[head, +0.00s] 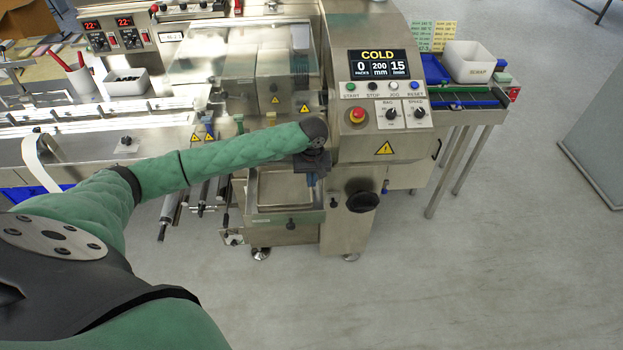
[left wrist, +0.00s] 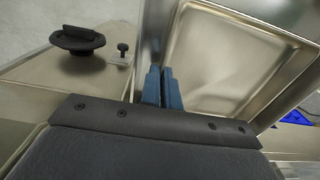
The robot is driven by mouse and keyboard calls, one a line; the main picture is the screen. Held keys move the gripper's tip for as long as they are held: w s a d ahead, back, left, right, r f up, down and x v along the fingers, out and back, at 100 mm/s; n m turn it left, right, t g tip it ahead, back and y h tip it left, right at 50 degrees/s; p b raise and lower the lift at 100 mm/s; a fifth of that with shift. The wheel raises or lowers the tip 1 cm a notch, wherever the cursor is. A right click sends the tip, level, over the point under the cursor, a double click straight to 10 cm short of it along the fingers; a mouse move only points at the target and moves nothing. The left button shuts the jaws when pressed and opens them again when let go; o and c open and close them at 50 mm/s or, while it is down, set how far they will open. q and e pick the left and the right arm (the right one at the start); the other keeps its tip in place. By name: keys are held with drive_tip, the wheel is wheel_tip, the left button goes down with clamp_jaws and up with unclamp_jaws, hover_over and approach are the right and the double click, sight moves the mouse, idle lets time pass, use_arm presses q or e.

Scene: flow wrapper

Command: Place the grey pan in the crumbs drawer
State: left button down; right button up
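The grey pan (head: 285,188) is a shallow metal tray with rounded corners, empty as far as I see. It lies over or in the open crumbs drawer (head: 290,232), low on the machine front; I cannot tell whether it rests on the drawer's floor. In the left wrist view the pan (left wrist: 220,55) fills the upper right. My left gripper (head: 314,178) is at the pan's right edge in the head view. Its blue fingers (left wrist: 162,88) are close together and look shut on the pan's thin side wall. My right gripper is not in view.
A black cup-like handle (head: 362,202) sticks out of the cabinet right of the drawer, with a small knob (left wrist: 122,48) near the fingers. The control panel (head: 380,100) is above. A white scrap bin (head: 468,62) stands far right. The floor in front is clear.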

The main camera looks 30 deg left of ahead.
use_arm(q)
drive_tip(key=c, duration=1.8)
unclamp_jaws()
drive_tip(key=shift+o, duration=0.8)
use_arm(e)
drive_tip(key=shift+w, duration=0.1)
use_arm(q)
drive_tip(key=shift+r, duration=0.15)
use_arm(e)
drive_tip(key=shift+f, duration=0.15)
